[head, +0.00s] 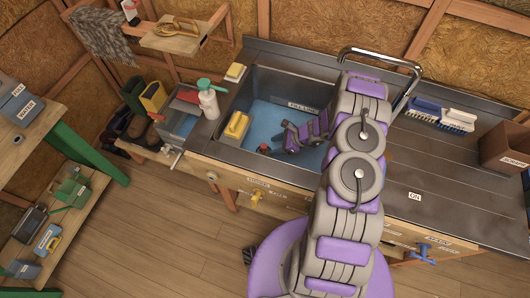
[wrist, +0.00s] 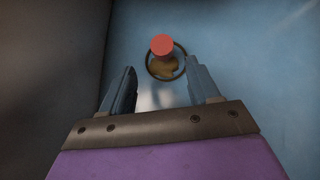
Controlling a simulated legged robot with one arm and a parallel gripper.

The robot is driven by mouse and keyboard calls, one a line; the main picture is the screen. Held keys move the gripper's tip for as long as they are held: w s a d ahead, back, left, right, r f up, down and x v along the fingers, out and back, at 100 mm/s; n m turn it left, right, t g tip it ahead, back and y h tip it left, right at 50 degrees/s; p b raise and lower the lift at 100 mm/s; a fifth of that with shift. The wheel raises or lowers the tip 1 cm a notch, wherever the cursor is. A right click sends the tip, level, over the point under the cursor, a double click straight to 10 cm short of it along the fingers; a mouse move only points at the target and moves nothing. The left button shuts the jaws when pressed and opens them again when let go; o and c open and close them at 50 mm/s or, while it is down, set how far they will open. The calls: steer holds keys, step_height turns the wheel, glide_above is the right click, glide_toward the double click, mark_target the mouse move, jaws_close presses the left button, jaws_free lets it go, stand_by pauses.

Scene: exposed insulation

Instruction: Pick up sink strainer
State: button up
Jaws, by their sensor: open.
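The sink strainer (wrist: 163,46) shows in the wrist view as a dark ring with a red knob, sitting on the blue basin floor. In the head view a small dark and red thing at my gripper's left, in the sink, looks like the strainer (head: 264,148). My gripper (wrist: 160,82) is open and empty, with its two fingers apart. The strainer lies just beyond the fingertips and roughly between them in the wrist view. In the head view my gripper (head: 277,148) is low inside the sink basin (head: 262,118), and my arm hides part of the basin.
The basin's dark side wall (wrist: 50,60) rises close on the left in the wrist view. A yellow sponge (head: 236,125) is at the basin's left rim. A spray bottle (head: 208,100) stands left of the sink. A faucet (head: 383,58) arches behind my arm. Brushes (head: 440,115) lie on the right counter.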

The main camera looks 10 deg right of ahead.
mark_target(263, 148)
steer(key=x, duration=0.3)
steer(key=shift+a+r, duration=0.1)
steer(key=shift+a, duration=0.25)
steer(key=w+a+f+b, duration=0.2)
steer(key=shift+a+f, duration=0.15)
steer(key=shift+f, duration=0.15)
steer(key=shift+w+a+f, duration=0.15)
steer(key=shift+a+f, duration=0.05)
steer(key=shift+a, duration=0.35)
steer(key=shift+d, duration=0.15)
steer(key=c, duration=1.1)
steer(key=shift+r, duration=0.1)
